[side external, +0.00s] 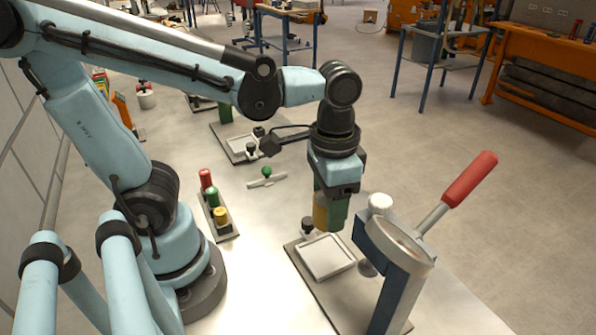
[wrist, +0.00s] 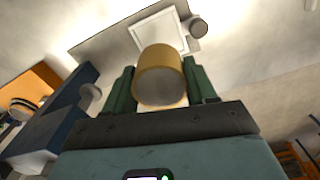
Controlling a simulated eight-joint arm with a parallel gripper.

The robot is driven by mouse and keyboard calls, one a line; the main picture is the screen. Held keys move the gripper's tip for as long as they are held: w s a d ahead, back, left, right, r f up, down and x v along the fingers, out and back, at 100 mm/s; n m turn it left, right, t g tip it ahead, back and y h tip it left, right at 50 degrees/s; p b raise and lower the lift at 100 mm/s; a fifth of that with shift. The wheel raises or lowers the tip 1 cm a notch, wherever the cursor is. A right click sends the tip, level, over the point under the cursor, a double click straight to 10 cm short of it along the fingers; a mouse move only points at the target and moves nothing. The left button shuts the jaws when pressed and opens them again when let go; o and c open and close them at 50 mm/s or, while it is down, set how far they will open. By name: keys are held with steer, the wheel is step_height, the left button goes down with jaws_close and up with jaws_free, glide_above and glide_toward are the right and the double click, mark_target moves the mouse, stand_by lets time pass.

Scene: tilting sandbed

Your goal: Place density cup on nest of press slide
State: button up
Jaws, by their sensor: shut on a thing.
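My gripper (side external: 330,215), with green fingers, points down and is shut on the density cup (side external: 320,211), a yellow-brown cylinder. In the wrist view the cup (wrist: 160,72) sits between both fingers, its round pale end facing the camera. The press (side external: 400,275) has a dark blue frame, a pale round top and a red-handled lever (side external: 468,182). A white square-rimmed tray (side external: 303,252) lies on a grey base plate beside the press, below the cup; it also shows in the wrist view (wrist: 187,42). The cup is held above the tray, apart from it. I cannot tell which part is the nest.
A rack (side external: 223,232) with red, green and yellow cylinders stands to the left. A green-knobbed tool (side external: 267,177) lies behind on the pale table. Another plate with a white tray (side external: 243,147) is farther back. The press frame stands close right of my gripper.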

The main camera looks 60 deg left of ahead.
mark_target(325, 255)
steer(key=shift+f, duration=4.5)
steer(key=shift+f, duration=0.15)
steer(key=o, duration=0.9)
step_height(325, 255, up, 12)
steer(key=shift+a, duration=0.1)
steer(key=shift+w+a+f+n+t, duration=0.15)
steer(key=shift+w+a+n+t, duration=0.4)
steer(key=shift+a+t, duration=0.65)
steer(key=shift+w+a+f+n+t, duration=0.15)
steer(key=shift+w+a+n+t, duration=0.15)
steer(key=shift+w+a+t, duration=0.7)
steer(key=shift+w+a+f+n+t, duration=0.15)
steer(key=shift+w+a+n+t, duration=0.3)
steer(key=shift+a+t, duration=0.85)
